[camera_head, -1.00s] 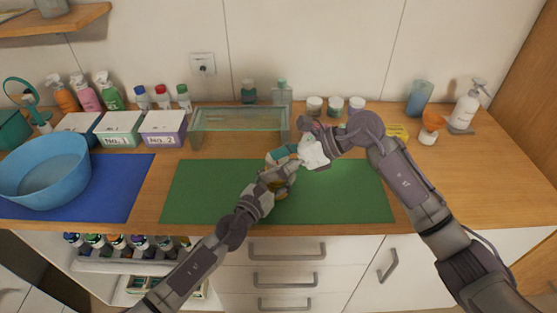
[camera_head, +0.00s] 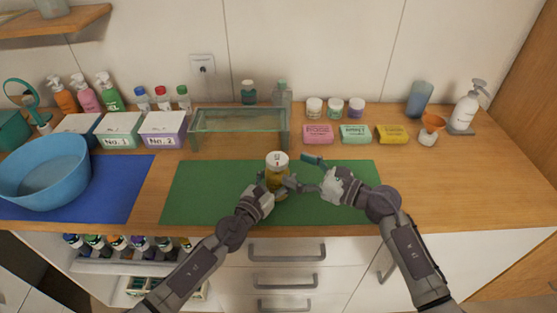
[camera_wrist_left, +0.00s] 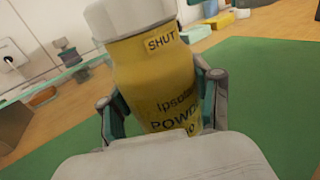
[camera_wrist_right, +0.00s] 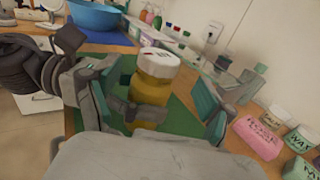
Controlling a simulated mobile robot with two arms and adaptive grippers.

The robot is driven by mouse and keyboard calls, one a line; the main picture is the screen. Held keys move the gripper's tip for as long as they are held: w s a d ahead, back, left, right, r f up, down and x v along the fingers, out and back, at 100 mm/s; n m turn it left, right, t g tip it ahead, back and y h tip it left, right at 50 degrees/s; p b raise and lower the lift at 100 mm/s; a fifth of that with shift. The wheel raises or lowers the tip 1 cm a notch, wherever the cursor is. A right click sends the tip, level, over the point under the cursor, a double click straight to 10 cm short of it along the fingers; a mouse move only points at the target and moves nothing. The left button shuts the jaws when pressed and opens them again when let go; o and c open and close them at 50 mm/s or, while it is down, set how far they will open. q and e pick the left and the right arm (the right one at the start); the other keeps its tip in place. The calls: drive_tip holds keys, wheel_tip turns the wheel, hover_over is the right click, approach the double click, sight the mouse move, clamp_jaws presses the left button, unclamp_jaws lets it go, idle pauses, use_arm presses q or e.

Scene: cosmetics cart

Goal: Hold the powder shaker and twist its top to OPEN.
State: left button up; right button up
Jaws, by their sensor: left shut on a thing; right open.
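The powder shaker (camera_head: 277,174) is a yellow bottle with a white top (camera_head: 277,158), standing upright over the green mat. It also shows in the left wrist view (camera_wrist_left: 155,80), where a "SHUT" label sits just below the top. My left gripper (camera_head: 272,187) is shut around the shaker's body, one finger on each side. My right gripper (camera_head: 306,173) is open and empty, just right of the shaker. In the right wrist view the shaker (camera_wrist_right: 152,88) stands beyond and between the open fingers, apart from them. The shaker's base is hidden behind my left gripper.
The green mat (camera_head: 205,195) is mostly clear. A glass stand (camera_head: 240,122) is behind it. Pink (camera_head: 318,134), green (camera_head: 355,133) and yellow (camera_head: 391,134) soap boxes lie at the back right. A blue basin (camera_head: 45,170) sits on the blue mat (camera_head: 125,180) at left.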

sight(287, 165)
drive_tip(key=x, duration=0.5)
drive_tip(key=shift+w+a, duration=0.1)
drive_tip(key=shift+a, duration=0.25)
drive_tip(key=c, duration=1.2)
